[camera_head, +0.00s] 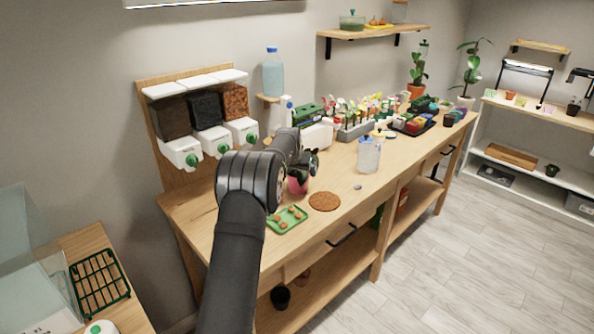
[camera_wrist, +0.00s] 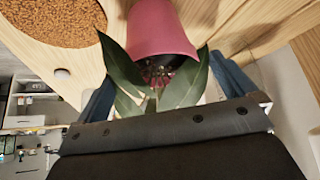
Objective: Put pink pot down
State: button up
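The pink pot (camera_head: 297,184) stands on the wooden bench just left of a round brown mat (camera_head: 324,201), partly hidden by my arm. In the wrist view the pink pot (camera_wrist: 162,28) has its mouth toward the camera, with dark soil and long green leaves spreading over the fingers' space. My gripper (camera_wrist: 162,70) is open, its two blue fingers apart on either side of the leaves. Gaps show between the fingertips and the pot wall. In the head view my gripper (camera_head: 304,163) is over the pot, and its fingers are hard to make out.
The brown mat (camera_wrist: 50,20) is beside the pot in the wrist view. A green tray (camera_head: 287,220) with small brown pieces lies in front. A clear jug (camera_head: 368,155), a planter of flowers (camera_head: 355,130) and dispensers (camera_head: 182,154) stand nearby. A small pebble (camera_head: 358,187) lies right of the mat.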

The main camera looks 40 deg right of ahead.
jog(key=shift+r, duration=0.4)
jog(key=v, duration=1.1)
jog(key=shift+s+a+r, duration=0.15)
jog(key=shift+a+r, duration=0.05)
jog(key=shift+a, duration=0.05)
jog(key=x, duration=1.2)
jog(key=shift+d+f, duration=0.1)
jog(key=shift+f, duration=0.25)
jog(key=shift+r, duration=1.3)
jog(key=shift+f, duration=0.15)
